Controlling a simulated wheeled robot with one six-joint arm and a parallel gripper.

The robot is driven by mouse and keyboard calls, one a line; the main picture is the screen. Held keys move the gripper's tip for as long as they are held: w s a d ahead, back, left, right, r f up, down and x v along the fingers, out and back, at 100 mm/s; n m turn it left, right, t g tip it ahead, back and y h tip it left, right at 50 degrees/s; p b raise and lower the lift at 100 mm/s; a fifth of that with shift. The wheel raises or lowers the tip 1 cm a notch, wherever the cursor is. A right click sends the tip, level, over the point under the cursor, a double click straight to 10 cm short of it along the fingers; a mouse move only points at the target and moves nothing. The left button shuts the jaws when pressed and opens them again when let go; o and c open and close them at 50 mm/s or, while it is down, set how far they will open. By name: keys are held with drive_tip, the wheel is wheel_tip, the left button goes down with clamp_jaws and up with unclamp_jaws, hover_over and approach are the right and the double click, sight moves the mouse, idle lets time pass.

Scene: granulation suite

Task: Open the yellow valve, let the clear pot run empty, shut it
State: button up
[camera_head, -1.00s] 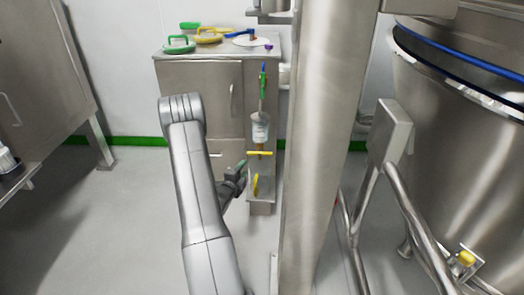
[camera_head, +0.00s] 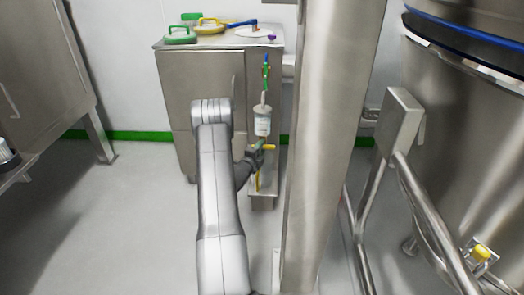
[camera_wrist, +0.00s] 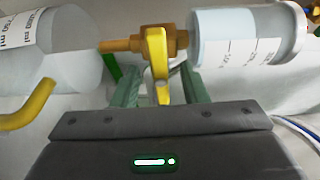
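The clear pot (camera_head: 262,125), with a white label, hangs upright on the front of the steel cabinet; its labelled side is at the right in the wrist view (camera_wrist: 232,42). A brass valve joins its lower end, with a yellow handle (camera_head: 268,147) set crosswise to the pipe. In the wrist view the yellow valve handle (camera_wrist: 159,62) points between the green fingers of my gripper (camera_wrist: 158,90). The fingers stand apart, with gaps on both sides. A clear graduated jug (camera_wrist: 50,45) with a yellow side handle is below the outlet.
The steel cabinet (camera_head: 205,95) has green and yellow handled items and a white disc on top. A steel column (camera_head: 325,130) stands close to the right of the pot. A large steel vessel (camera_head: 465,150) and pipe frame fill the right. Floor at left is clear.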

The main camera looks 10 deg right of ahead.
drive_tip(key=shift+w+d, duration=0.4)
drive_tip(key=shift+w, duration=0.15)
clamp_jaws()
